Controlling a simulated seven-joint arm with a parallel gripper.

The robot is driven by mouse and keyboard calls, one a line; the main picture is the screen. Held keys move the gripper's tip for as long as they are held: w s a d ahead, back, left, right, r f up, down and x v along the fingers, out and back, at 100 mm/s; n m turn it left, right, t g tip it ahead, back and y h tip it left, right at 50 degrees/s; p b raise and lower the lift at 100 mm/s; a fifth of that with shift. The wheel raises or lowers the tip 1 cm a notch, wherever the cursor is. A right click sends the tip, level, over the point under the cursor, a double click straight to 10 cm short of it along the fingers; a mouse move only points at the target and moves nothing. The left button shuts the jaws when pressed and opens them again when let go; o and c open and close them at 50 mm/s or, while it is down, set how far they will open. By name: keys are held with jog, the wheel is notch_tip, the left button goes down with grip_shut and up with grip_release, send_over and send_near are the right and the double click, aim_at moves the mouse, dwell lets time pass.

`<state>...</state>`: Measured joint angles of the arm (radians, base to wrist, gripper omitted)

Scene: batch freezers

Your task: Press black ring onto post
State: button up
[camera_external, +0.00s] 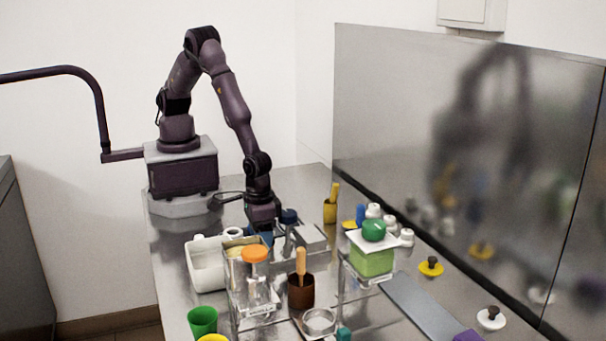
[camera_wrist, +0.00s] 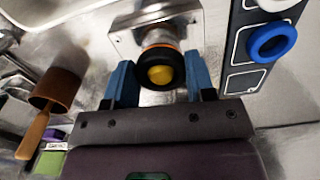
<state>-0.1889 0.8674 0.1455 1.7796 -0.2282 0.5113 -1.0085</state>
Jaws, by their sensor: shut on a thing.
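My gripper (camera_wrist: 158,80) has blue fingers, which are shut on the black ring (camera_wrist: 160,86) from both sides in the wrist view. A yellow round piece (camera_wrist: 161,74) shows in the ring's opening. Just beyond the ring is a coppery, pale-topped cylindrical part, apparently the post (camera_wrist: 157,34), standing on a square metal plate (camera_wrist: 125,41). I cannot tell how far the ring sits over the post. In the external view my gripper (camera_external: 264,236) is low at the back of the counter, and the ring is hidden among the clear containers.
A dark panel with a blue ring (camera_wrist: 272,42) lies right of the plate in the wrist view.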

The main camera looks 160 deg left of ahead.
jog(key=shift+f, duration=0.15)
jog(key=o, duration=1.4)
jog(key=shift+r, duration=3.5)
